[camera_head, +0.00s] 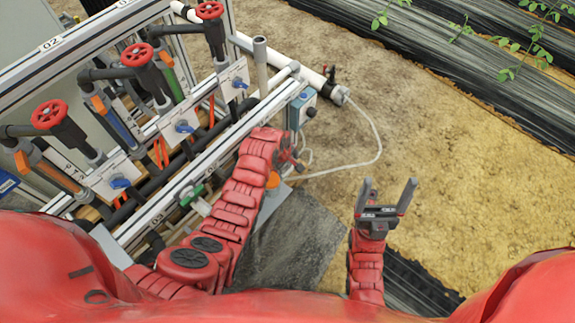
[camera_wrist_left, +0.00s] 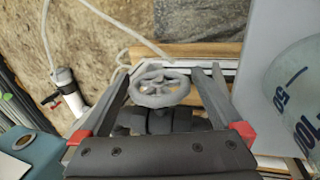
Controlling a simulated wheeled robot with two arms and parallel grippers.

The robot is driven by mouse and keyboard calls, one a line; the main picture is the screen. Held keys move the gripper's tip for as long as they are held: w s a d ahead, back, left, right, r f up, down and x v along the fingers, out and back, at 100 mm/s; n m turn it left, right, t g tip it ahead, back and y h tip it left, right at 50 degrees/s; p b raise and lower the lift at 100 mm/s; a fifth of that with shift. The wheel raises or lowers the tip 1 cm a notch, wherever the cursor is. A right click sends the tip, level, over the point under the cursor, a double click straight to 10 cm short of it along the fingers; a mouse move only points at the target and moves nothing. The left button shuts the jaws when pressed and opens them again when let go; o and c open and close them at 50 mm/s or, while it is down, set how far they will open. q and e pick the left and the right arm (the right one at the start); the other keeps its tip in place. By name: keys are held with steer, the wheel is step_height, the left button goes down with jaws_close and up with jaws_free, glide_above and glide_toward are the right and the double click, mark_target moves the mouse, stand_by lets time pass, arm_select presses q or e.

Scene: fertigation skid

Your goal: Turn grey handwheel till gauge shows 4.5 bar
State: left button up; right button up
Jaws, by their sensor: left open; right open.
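The grey handwheel (camera_wrist_left: 160,88) shows in the left wrist view, a spoked ring on a dark valve body. My left gripper (camera_wrist_left: 165,70) is open, with one finger on each side of the wheel; whether the fingers touch it I cannot tell. In the head view my left arm hides the handwheel and most of that gripper. My right gripper (camera_head: 386,202) is open and empty, held over the bare ground to the right. I cannot make out a gauge face in either view.
Red handwheels (camera_head: 49,114) and blue knobs (camera_head: 120,183) line the pipe frame on the left. A clear cylinder (camera_wrist_left: 295,92) with volume marks stands close right of my left gripper. A white hose (camera_head: 372,152) lies on the open sandy ground.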

arm_select(q)
steer(key=c, duration=1.1)
steer(key=shift+w+r, duration=0.15)
steer(key=shift+d+g+y, duration=0.1)
steer(key=shift+g+y, duration=0.2)
steer(key=shift+g, duration=0.1)
steer(key=shift+f+g+y+b, duration=0.35)
steer(key=shift+g+y+b, duration=0.05)
steer(key=shift+g+b, duration=0.2)
steer(key=g+y+b, duration=0.1)
steer(key=g+b, duration=0.1)
steer(key=b, duration=0.9)
steer(key=shift+w+y+b, duration=0.15)
steer(key=shift+y+b, duration=0.15)
steer(key=shift+b, duration=0.05)
steer(key=shift+r, duration=0.25)
